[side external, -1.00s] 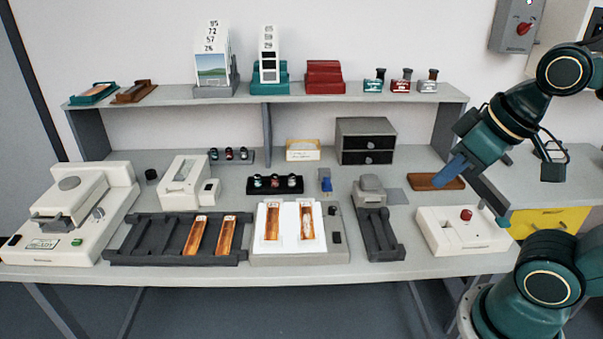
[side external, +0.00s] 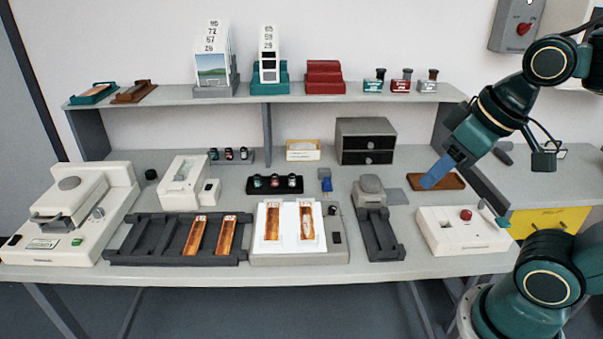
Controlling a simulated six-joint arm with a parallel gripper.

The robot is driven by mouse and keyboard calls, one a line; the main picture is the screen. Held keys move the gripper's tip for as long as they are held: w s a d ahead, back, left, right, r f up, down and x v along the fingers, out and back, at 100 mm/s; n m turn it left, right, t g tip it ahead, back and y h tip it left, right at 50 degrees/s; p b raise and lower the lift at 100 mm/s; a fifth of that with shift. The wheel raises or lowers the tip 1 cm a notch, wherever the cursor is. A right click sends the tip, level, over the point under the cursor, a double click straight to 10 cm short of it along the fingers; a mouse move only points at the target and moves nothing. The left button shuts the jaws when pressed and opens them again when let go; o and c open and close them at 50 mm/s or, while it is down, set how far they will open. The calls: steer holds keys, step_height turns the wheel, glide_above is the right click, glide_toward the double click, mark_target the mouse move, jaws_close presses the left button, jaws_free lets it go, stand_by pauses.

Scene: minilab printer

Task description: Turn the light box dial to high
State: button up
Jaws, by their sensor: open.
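The light box (side external: 258,248) stands at the front middle of the bench, with a bright white panel (side external: 289,222) and two orange film strips (side external: 272,221) on it. A small dark knob (side external: 332,210), which looks like its dial, sits at its right rear, above a dark switch (side external: 336,238). The dial's setting is too small to read.
A dark grey holder (side external: 380,237) stands just right of the light box. A white box with a red button (side external: 465,214) is below my gripper. A dark rack (side external: 165,240) stands to the left. A blue-topped item (side external: 325,181) and black bottle tray (side external: 274,185) are behind.

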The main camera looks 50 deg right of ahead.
steer(key=w+d+n+g, duration=0.1)
steer(key=w, duration=0.6)
steer(key=n+g, duration=0.3)
steer(key=g, duration=0.1)
glide_above(332, 208)
step_height(332, 208, down, 14)
steer(key=shift+r, duration=0.15)
step_height(332, 208, down, 14)
steer(key=shift+r, duration=0.1)
jaws_close()
